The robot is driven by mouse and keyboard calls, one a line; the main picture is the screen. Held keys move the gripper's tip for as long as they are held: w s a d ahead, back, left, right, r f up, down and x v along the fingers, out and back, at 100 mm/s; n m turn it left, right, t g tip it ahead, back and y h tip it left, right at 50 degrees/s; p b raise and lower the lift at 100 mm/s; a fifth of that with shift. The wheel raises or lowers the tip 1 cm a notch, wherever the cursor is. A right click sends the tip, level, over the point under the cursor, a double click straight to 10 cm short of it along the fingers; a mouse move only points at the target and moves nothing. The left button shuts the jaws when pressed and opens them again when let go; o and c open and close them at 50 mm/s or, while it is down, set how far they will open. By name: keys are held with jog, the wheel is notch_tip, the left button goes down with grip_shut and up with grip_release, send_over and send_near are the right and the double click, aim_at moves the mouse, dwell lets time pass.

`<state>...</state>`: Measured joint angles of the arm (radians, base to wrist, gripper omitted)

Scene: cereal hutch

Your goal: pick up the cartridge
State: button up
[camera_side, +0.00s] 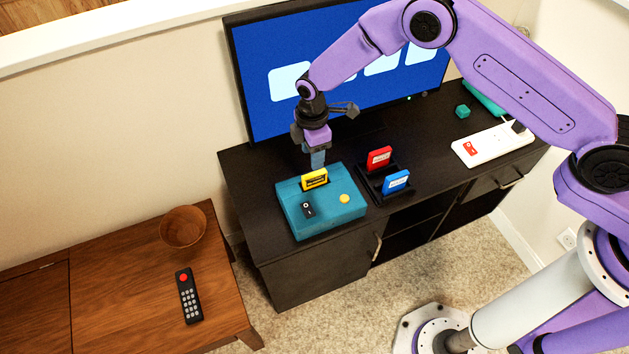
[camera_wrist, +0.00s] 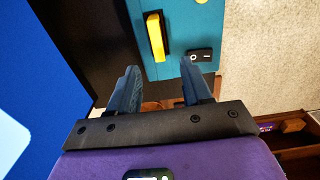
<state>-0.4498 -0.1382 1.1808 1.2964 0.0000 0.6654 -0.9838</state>
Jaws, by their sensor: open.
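A yellow cartridge (camera_side: 315,179) stands upright in the top of a teal console (camera_side: 322,216). In the wrist view, the yellow cartridge (camera_wrist: 156,37) shows as a narrow bar on the teal console (camera_wrist: 180,68), ahead of my fingers. My gripper (camera_side: 317,160) points down just above and behind the yellow cartridge. In the wrist view, my gripper (camera_wrist: 158,80) has its two dark blue fingers apart with nothing between them. A red cartridge (camera_side: 379,158) and a blue cartridge (camera_side: 396,181) stand in a black holder (camera_side: 374,187) to the right of the console.
The console has a black switch (camera_side: 308,209) and a yellow button (camera_side: 345,198) on top. A monitor (camera_side: 290,50) stands close behind my gripper. A white power strip (camera_side: 493,145) and a small teal cube (camera_side: 462,111) lie farther right on the black cabinet (camera_side: 262,232).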

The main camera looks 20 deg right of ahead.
aim_at(314, 174)
notch_tip(314, 174, down, 4)
jog(key=shift+r, duration=0.15)
jog(key=shift+w+d+f, duration=0.1)
jog(key=shift+d+f, duration=0.1)
jog(key=shift+f, duration=1.1)
jog(key=shift+w+d+f, duration=0.1)
jog(key=shift+d+f, duration=0.05)
jog(key=shift+f, duration=1.15)
grip_shut()
